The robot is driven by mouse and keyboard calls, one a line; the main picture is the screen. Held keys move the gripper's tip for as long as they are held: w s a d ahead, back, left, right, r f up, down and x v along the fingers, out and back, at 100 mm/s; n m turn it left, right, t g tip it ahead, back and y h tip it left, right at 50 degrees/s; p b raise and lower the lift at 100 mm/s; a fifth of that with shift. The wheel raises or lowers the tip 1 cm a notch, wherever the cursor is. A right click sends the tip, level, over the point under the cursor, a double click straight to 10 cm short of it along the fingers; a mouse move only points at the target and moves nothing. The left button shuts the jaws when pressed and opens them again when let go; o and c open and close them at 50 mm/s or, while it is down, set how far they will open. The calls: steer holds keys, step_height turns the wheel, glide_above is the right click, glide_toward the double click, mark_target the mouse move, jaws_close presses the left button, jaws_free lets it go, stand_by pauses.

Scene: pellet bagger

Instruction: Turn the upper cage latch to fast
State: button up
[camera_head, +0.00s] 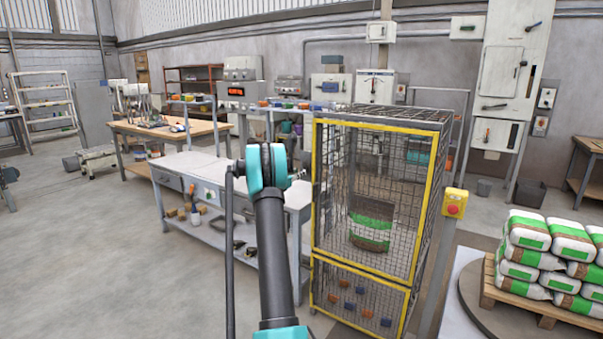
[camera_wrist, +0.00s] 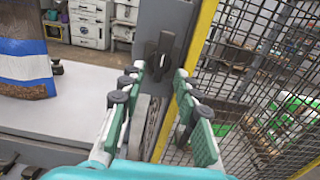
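The cage (camera_head: 428,190) has a yellow-framed mesh door (camera_head: 317,190) and stands right of my arm in the head view. In the wrist view, a dark latch handle (camera_wrist: 163,48) sits on a grey post beside the yellow frame (camera_wrist: 200,35); it looks roughly upright. My gripper (camera_wrist: 160,72) is open, its two green-and-grey fingers on either side of the line to the latch. The latch shows just beyond the fingertips, and I cannot tell whether they touch it. In the head view my arm hides the latch and most of the gripper.
A bench (camera_head: 195,165) stands left of the cage. A yellow box with a red button (camera_head: 454,203) is on a post at the cage's right. Stacked bags (camera_head: 540,255) lie on a pallet at right. A blue-and-white bag (camera_wrist: 25,60) stands left in the wrist view.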

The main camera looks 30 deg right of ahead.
steer(key=shift+x, duration=1.8)
steer(key=shift+c, duration=0.6)
jaws_close()
